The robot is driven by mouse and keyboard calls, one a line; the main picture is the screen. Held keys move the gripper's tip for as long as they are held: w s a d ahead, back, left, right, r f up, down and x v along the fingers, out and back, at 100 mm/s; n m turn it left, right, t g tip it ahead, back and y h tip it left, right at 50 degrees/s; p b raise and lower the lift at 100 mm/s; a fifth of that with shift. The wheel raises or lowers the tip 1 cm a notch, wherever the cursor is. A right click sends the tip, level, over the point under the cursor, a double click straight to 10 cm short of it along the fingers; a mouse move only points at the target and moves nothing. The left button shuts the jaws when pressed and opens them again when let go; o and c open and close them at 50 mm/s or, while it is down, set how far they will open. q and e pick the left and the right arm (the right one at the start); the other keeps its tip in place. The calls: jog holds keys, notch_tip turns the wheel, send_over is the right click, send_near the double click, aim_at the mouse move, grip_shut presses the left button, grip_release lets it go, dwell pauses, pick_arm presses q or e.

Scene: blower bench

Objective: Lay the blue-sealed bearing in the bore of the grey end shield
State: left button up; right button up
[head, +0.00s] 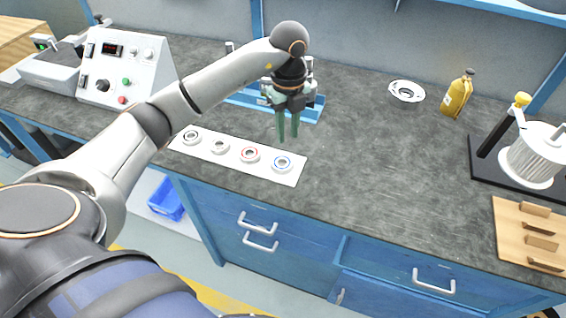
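The blue-sealed bearing (282,163) lies at the right end of a white strip (231,163) near the bench's front edge. My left gripper (288,140) points down just above and behind this bearing in the picture. Its two green fingers are apart with nothing between them. The grey end shield (406,91), a round flanged part with a central opening, lies flat further back to the right. My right gripper is not in view.
A red-sealed bearing (249,154) and two other bearings share the strip. A blue fixture (312,110) stands behind the gripper. A yellow bottle (456,94) stands right of the end shield. The bench top (380,160) between strip and shield is clear.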

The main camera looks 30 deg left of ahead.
aim_at(288, 160)
pick_arm(q)
notch_tip(288, 160, down, 8)
jog(key=shift+d+f, duration=0.15)
jog(key=shift+f, duration=0.1)
grip_shut()
dwell(0.4)
jog(key=shift+r, duration=0.1)
